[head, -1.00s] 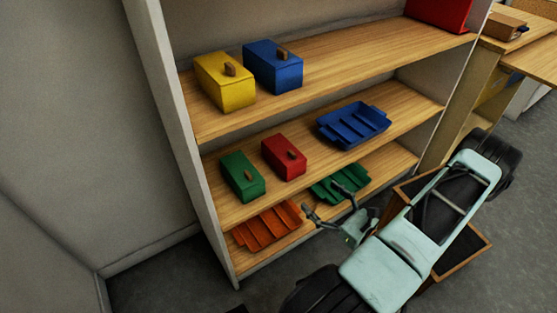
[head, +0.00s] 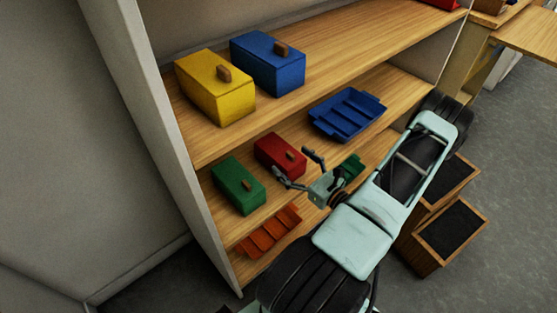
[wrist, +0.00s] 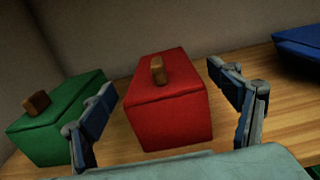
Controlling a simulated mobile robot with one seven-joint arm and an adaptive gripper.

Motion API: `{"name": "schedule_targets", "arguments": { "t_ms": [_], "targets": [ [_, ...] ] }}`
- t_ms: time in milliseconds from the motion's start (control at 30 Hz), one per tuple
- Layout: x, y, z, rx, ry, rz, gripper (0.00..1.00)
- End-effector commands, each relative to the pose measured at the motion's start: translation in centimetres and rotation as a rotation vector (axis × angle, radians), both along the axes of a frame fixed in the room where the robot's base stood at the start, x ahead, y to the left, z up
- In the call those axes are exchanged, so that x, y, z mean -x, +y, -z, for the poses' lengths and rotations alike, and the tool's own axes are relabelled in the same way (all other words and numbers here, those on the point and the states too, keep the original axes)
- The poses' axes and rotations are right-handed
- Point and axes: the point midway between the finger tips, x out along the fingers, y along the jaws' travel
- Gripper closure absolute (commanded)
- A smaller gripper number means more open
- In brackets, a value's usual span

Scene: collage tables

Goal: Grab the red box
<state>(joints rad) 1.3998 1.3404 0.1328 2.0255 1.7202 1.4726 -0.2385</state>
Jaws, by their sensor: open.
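The red box (head: 279,155) with a small wooden knob sits on the middle shelf, between the green box (head: 238,185) and the blue tray (head: 346,114). My gripper (head: 294,163) is open just in front of the red box in the head view. In the wrist view, the red box (wrist: 166,103) stands between and beyond the two spread fingers (wrist: 166,115), its knob on top. The green box (wrist: 58,120) is partly behind the left finger. I cannot tell whether a finger touches either box.
An orange tray (head: 268,233) and a partly hidden green tray (head: 352,166) lie on the shelf below. Wooden crates (head: 447,235) stand on the floor at right.

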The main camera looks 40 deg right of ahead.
Motion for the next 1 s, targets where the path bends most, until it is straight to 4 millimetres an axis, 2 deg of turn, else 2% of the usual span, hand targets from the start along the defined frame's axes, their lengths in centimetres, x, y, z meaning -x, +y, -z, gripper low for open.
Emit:
{"name": "schedule_targets", "arguments": {
  "t_ms": [167, 500, 767, 1000],
  "targets": [
    [-1.3, 0.1, 0.0, 0.001, -0.001, 0.000, 0.17],
    [-5.8, 0.2, 0.0, 0.000, -0.001, -0.001, 0.17],
    [-6.1, 0.2, -0.1, 0.000, 0.000, 0.000, 0.17],
    [-6.0, 0.2, -0.1, 0.000, 0.000, 0.000, 0.43]
  ]
}}
